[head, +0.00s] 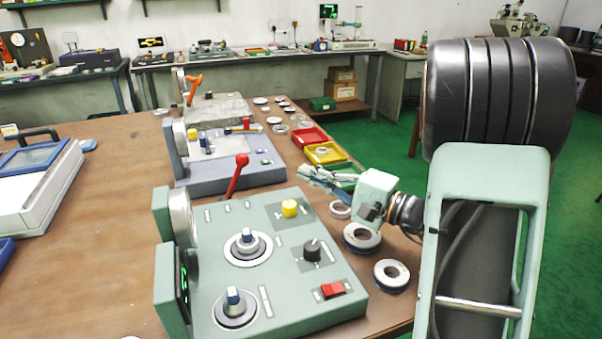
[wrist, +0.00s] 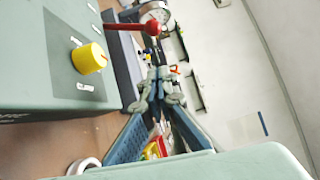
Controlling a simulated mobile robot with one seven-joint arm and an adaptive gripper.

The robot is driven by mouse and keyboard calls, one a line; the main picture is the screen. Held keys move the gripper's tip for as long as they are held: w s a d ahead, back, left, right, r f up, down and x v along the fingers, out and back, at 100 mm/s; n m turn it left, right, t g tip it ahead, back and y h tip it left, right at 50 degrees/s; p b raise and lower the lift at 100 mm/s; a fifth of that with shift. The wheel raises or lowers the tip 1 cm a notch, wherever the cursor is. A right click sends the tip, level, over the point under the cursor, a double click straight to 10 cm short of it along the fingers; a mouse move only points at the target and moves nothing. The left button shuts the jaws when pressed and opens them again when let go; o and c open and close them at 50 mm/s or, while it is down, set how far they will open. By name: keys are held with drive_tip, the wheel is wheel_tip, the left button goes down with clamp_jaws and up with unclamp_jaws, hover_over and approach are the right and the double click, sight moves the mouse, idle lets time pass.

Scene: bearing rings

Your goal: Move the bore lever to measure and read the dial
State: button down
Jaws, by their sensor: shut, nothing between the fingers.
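A green bench gauge (head: 290,272) stands on the table, with a red ball-ended lever (head: 239,165) tilted up at its back edge. The red lever also shows in the wrist view (wrist: 152,28), just beyond the yellow knob (wrist: 88,58). I cannot read which lever is marked bore. A round dial (head: 181,217) on the gauge's left upright is seen nearly edge-on and is unreadable. Below it a display (head: 183,283) glows green, too oblique to read. My gripper (head: 303,173) is shut and empty, right of the red lever and apart from it.
Bearing rings (head: 361,238) lie right of the gauge, below my wrist. A blue-grey gauge (head: 230,158) and a granite-topped one (head: 215,111) stand farther back. A lidded case (head: 35,190) is at left; bare table lies between.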

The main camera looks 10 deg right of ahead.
drive_tip(key=x, duration=0.7)
drive_tip(key=shift+w+a, duration=0.15)
drive_tip(key=shift+a, duration=0.15)
drive_tip(key=shift+a+r+b, duration=0.1)
drive_tip(key=shift+a+b, duration=0.25)
drive_tip(key=shift+a, duration=0.9)
drive_tip(key=shift+a+r, duration=0.1)
drive_tip(key=shift+a, duration=0.65)
drive_tip(key=shift+r, duration=0.1)
drive_tip(key=shift+a+r+n, duration=0.15)
drive_tip(key=shift+a+n, duration=0.15)
